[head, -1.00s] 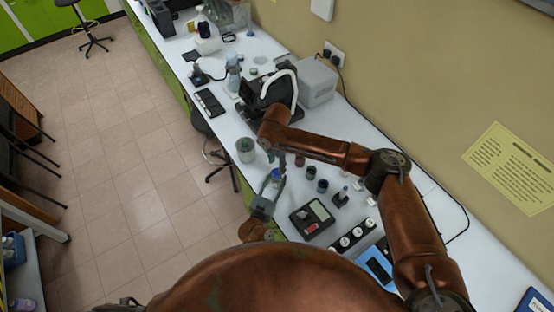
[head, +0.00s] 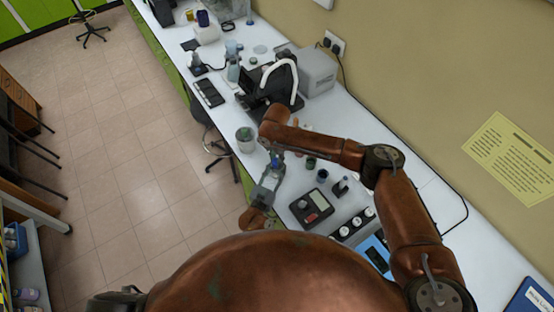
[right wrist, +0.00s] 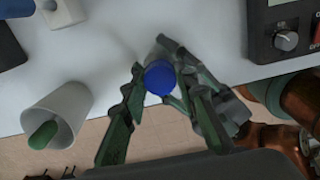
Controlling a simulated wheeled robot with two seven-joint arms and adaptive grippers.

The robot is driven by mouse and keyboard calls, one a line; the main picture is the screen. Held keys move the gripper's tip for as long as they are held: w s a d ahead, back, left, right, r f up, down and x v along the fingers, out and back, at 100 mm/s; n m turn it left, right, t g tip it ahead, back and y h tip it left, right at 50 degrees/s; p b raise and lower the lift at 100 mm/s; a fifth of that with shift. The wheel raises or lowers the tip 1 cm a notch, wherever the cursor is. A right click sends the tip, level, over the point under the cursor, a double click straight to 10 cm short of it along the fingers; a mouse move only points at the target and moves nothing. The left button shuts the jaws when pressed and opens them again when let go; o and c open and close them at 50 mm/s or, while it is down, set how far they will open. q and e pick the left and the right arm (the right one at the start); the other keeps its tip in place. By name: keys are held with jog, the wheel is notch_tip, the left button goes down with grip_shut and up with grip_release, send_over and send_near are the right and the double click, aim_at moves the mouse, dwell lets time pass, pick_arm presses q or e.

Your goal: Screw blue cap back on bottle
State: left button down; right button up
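The blue cap (right wrist: 160,77) sits between my right gripper's fingertips in the right wrist view, with a finger against each side. The cap also shows as a small blue spot in the head view (head: 275,162). My right gripper (right wrist: 161,84) reaches down over it from above. My left gripper (head: 269,178) comes from below and appears closed around the bottle, under the cap. The bottle is mostly hidden by the cap and the fingers. Whether the cap is seated on the bottle's neck cannot be told.
A cup with green contents (head: 246,139) stands on the bench's front edge; it shows in the right wrist view too (right wrist: 58,110). A black scale (head: 312,207) and small dark jars (head: 322,175) are to the right. A black instrument (head: 270,85) stands behind.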

grip_shut()
jog(key=m, duration=0.5)
jog(key=shift+m, duration=0.4)
jog(key=m, duration=0.4)
jog(key=shift+a+f, duration=0.1)
jog(key=m, duration=0.5)
jog(key=o, duration=0.7)
grip_release()
